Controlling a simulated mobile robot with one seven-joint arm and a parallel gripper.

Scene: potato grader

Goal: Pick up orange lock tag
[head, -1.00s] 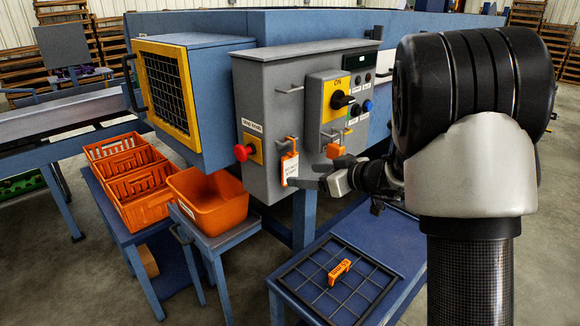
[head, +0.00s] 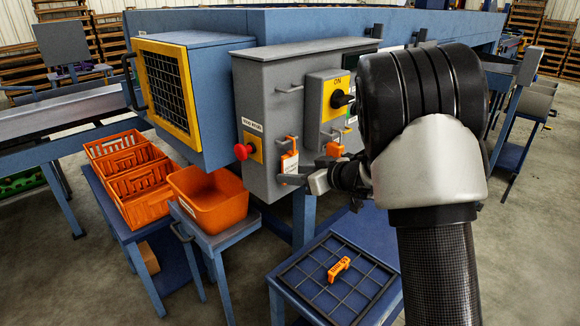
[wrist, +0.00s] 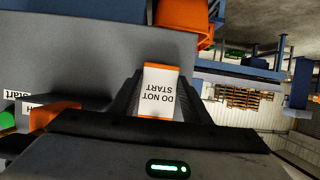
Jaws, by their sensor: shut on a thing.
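The orange lock tag (head: 289,163) hangs on the side of the grey control box (head: 262,110), below a small handle. It has a white label, and in the wrist view the tag (wrist: 160,92) reads "DO NOT START" upside down. My gripper (head: 300,180) reaches it from the right in the head view. In the wrist view my gripper (wrist: 157,100) has one finger on each side of the tag, shut on it. The tag's lower part is hidden by the fingers in the head view.
A red stop button (head: 243,152) sits left of the tag. An orange padlock (head: 335,149) hangs below the yellow switch to its right. An orange bin (head: 208,200) stands below. Another orange piece (head: 339,269) lies on a gridded tray (head: 300,290).

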